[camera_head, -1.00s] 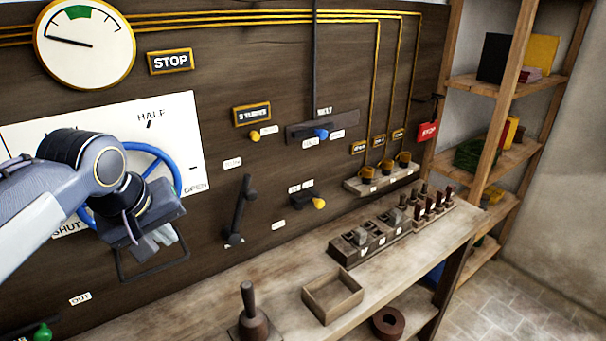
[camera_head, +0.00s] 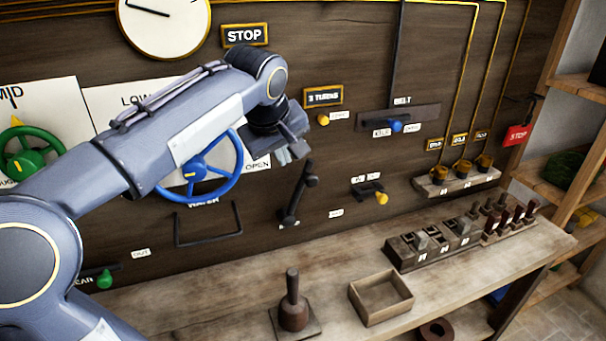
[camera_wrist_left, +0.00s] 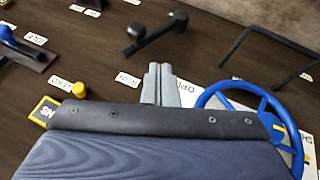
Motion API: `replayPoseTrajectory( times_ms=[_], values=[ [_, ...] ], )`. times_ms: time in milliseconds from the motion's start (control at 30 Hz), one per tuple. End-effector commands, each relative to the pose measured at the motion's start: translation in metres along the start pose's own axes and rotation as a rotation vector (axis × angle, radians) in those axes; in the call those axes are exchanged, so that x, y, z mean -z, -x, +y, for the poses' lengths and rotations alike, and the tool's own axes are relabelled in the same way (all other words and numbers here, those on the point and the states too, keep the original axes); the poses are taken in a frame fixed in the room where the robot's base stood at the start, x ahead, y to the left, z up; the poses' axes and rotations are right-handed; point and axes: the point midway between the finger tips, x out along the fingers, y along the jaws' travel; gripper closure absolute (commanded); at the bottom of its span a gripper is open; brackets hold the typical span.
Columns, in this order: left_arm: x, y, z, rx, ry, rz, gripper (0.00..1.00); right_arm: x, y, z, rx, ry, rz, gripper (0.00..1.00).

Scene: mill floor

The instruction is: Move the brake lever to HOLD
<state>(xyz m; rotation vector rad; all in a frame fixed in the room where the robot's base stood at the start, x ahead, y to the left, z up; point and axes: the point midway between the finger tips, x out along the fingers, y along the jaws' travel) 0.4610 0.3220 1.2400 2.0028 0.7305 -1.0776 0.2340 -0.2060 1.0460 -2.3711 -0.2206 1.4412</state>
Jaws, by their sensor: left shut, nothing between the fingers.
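The brake lever appears to be the black lever (camera_head: 298,195) on the dark wall panel, right of the blue handwheel. It stands steeply, its upper end leaning right. It also shows in the left wrist view (camera_wrist_left: 155,34), beyond the fingers. A RUN plate (camera_wrist_left: 128,79) lies beside the fingertips there. A small pale plate (camera_head: 335,213) sits right of the lever's lower end; its word is too small to read. My left gripper (camera_head: 290,154) is shut and empty, just above and left of the lever's top, apparently apart from it. My right gripper is out of view.
The blue handwheel (camera_head: 205,168) is close left of my gripper, partly behind my arm. A black bar handle (camera_head: 208,240) sits below it. A yellow-knobbed lever (camera_head: 381,197) is to the right. The bench (camera_head: 220,300) below holds a wooden box (camera_head: 381,297) and a plunger-like handle (camera_head: 293,303).

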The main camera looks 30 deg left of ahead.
Motion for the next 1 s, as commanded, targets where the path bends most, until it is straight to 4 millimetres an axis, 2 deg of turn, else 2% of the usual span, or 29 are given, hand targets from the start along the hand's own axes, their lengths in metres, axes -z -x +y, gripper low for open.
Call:
replayPoseTrajectory(
  times_ms=[200, 333, 400, 633, 1000],
  values=[
    [0.0, -0.049, -0.001, 0.006, 0.0, -0.004, 1.0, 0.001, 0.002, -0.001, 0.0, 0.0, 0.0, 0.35],
    [0.0, -0.075, -0.001, 0.005, 0.0, -0.004, 1.0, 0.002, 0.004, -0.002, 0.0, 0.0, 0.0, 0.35],
    [-0.002, -0.084, 0.008, 0.003, -0.002, -0.005, 1.0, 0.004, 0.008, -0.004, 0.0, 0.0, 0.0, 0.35],
    [-0.005, -0.102, 0.024, 0.0, -0.002, -0.002, 1.0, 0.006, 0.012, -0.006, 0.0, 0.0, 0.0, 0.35],
    [-0.005, -0.105, 0.026, 0.0, 0.0, -0.001, 1.0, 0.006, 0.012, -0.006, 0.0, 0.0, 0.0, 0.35]
  ],
)
